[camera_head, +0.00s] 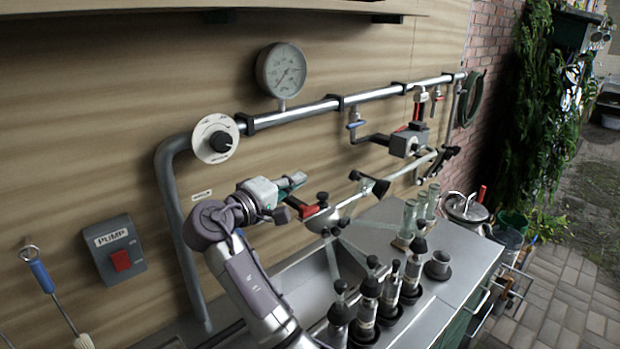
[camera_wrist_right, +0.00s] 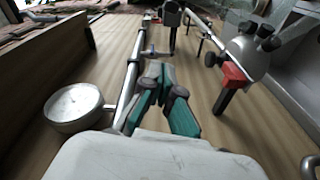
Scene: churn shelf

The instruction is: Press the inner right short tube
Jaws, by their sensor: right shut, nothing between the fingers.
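My right gripper (camera_head: 298,180) is shut and empty in front of the wooden wall, below the pressure gauge. Its teal and grey fingers fill the middle of the right wrist view (camera_wrist_right: 160,88). The metal milking claw (camera_head: 335,214), with black knobs, is right of and below the fingers, apart from them; it also shows in the wrist view (camera_wrist_right: 250,52). Pale short tubes (camera_head: 332,262) run down from it toward several metal cups with black tops (camera_head: 367,300) by the sink. I cannot tell which is the inner right tube. My left gripper is not in view.
A metal pipe (camera_head: 300,110) with a round gauge (camera_head: 283,70) and a dial (camera_head: 215,139) runs along the wall. A red bracket (camera_head: 307,211) is close below the gripper. A pump switch box (camera_head: 115,250) is at left. The counter (camera_head: 455,255) has some bare surface.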

